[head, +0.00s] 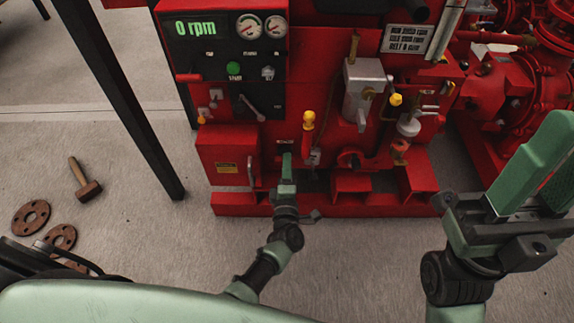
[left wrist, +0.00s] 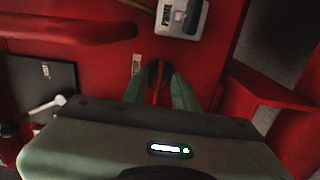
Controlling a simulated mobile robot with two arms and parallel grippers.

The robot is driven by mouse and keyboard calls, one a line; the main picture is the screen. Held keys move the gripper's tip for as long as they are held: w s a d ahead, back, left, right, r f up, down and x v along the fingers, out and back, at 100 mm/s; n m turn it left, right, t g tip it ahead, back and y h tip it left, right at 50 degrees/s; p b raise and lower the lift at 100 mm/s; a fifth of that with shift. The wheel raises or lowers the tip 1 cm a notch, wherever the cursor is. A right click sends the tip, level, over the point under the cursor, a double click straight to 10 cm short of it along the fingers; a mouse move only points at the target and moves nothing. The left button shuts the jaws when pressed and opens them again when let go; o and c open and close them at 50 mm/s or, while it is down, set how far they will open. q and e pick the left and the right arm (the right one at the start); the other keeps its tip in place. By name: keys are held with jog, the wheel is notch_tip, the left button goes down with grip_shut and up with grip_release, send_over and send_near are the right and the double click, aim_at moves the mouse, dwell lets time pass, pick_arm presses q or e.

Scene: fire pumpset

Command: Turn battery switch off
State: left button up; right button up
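My left gripper (head: 287,160) reaches the lower front of the red pumpset, just below a small label (head: 285,142). In the left wrist view its green fingers (left wrist: 158,78) stand close together around a narrow red piece and a dark round part on the panel. This looks like the battery switch, but the fingers hide most of it, so I cannot tell its position or whether they touch it. My right gripper (head: 545,180) is raised at the right of the head view, apart from the pumpset. Its fingers are apart, with nothing visible held.
The display (head: 195,27) reads 0 rpm beside two gauges. A switch box (left wrist: 180,17) sits above the fingers in the wrist view. A hammer (head: 84,180) and rusty flanges (head: 31,217) lie on the floor.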

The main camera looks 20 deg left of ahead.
pick_arm(q)
jog(key=p+v, duration=0.2)
jog(key=v, duration=0.6)
jog(key=shift+w, duration=0.1)
